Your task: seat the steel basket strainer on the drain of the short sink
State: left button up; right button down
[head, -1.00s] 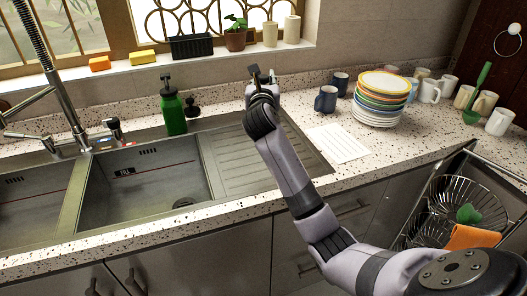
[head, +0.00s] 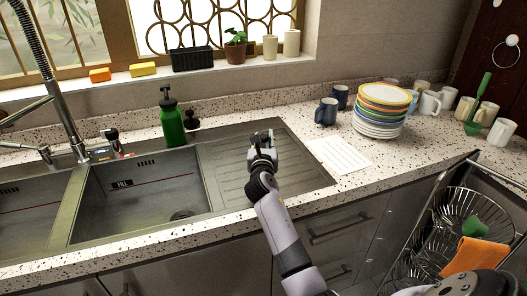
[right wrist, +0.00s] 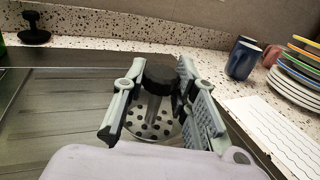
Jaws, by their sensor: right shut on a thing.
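My right gripper (head: 263,138) is over the ribbed drainboard, right of the basin. In the right wrist view (right wrist: 152,95) its two fingers are shut on the steel basket strainer (right wrist: 152,123), which has a black knob on a stem above a perforated disc. The head view does not show the strainer clearly. The near basin (head: 140,195) has a dark round drain (head: 181,214) at its front right, partly cut off by the front rim. A second basin (head: 25,210) is at the left edge; its drain is hidden. I cannot tell which basin is the short one. My left gripper is not in view.
A green soap bottle (head: 171,120) and a small black stopper (head: 192,123) stand behind the basin. The faucet (head: 65,120) rises at left. Stacked plates (head: 382,108), mugs (head: 326,112) and a white sheet (head: 340,154) lie right of the drainboard (head: 235,165).

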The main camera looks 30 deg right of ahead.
notch_tip(320, 180, down, 3)
jog(key=shift+f, duration=0.2)
jog(key=shift+f+b, duration=0.1)
jog(key=shift+b, duration=0.2)
jog(key=c, duration=1.3)
grip_release()
jog(key=shift+s+a+f+b, duration=0.1)
jog(key=shift+b, duration=0.25)
jog(key=v, duration=1.7)
jog(key=shift+s+d, duration=0.3)
jog(key=shift+s, duration=0.05)
